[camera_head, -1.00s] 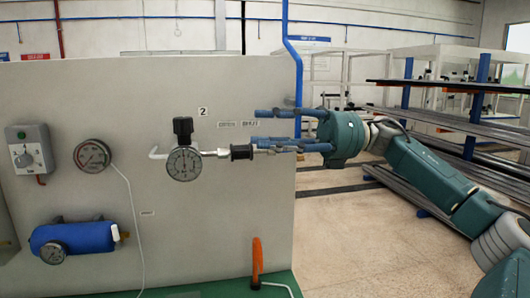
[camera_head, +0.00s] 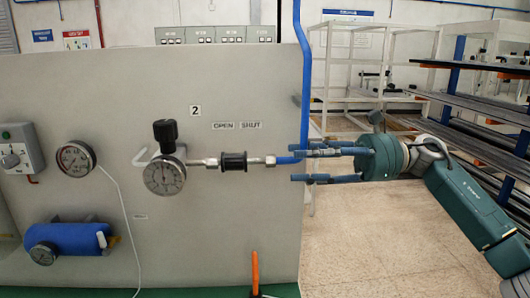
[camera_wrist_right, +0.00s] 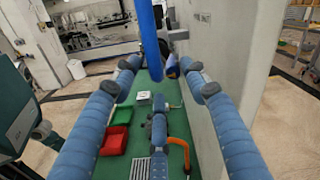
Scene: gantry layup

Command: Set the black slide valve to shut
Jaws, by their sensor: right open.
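The black slide valve (camera_head: 233,162) is a dark sleeve on a short metal pipe at the panel's right part. It sits below the OPEN label (camera_head: 223,126) and the SHUT label (camera_head: 249,125), about under the gap between them. My right gripper (camera_head: 291,167) is open and empty, to the right of the valve and apart from it, its blue fingers pointing left near the pipe's end. My left gripper is not in view.
A gauge with a black knob (camera_head: 164,172) adjoins the valve's left side. A blue vertical pipe (camera_head: 304,80) runs by the panel's right edge, close to my fingers. An orange handle (camera_head: 255,272) stands below.

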